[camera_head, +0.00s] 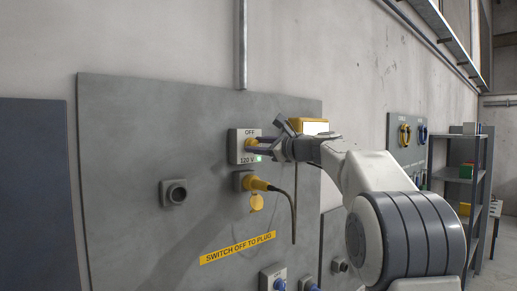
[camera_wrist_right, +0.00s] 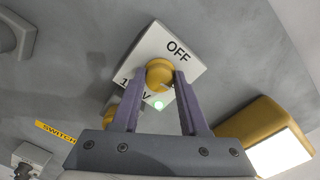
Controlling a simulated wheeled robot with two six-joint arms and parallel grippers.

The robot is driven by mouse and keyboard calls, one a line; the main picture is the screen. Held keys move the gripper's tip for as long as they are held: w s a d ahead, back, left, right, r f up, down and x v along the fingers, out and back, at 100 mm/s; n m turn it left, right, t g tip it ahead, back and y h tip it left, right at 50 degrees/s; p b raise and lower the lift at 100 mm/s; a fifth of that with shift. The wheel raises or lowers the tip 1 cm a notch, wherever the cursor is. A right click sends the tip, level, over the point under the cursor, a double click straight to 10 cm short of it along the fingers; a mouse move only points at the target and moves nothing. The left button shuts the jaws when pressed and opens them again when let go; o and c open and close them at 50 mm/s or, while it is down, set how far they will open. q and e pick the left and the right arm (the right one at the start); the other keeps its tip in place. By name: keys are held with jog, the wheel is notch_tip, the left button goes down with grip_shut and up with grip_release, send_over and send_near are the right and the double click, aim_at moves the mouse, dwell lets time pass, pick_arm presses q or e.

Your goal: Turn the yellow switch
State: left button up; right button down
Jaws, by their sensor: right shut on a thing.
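The yellow switch (camera_wrist_right: 159,75) is a round knob on a pale switch box marked OFF and 120 V. In the head view the box (camera_head: 236,144) is on the grey wall panel, and a green light glows at its lower right. My right gripper (camera_head: 257,144) reaches in from the right and is shut on the knob. In the right wrist view its two purple fingers (camera_wrist_right: 155,88) stand on either side of the knob, and the OFF label shows above it. The fingers hide part of the 120 V label. My left gripper is not in view.
Below the box, a yellow plug (camera_head: 258,184) with a dark hanging cable sits in a socket. A yellow box (camera_head: 309,126) with a pale face is just behind my right gripper. Shelves (camera_head: 465,170) stand far right.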

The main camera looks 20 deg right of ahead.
jog(key=n+b, duration=0.2)
jog(key=n, duration=0.1)
jog(key=shift+a+f+n, duration=0.1)
jog(key=shift+f+n, duration=0.05)
jog(key=shift+n, duration=0.15)
jog(key=n+b, duration=0.2)
jog(key=n, duration=0.2)
jog(key=n+b, duration=0.2)
jog(key=n, duration=0.2)
jog(key=shift+n, duration=0.4)
jog(key=shift+n+h+b, duration=0.4)
jog(key=shift+n+b, duration=0.1)
jog(key=shift+n, duration=1.3)
jog(key=shift+c, duration=2.2)
grip_release()
jog(key=shift+w, duration=0.1)
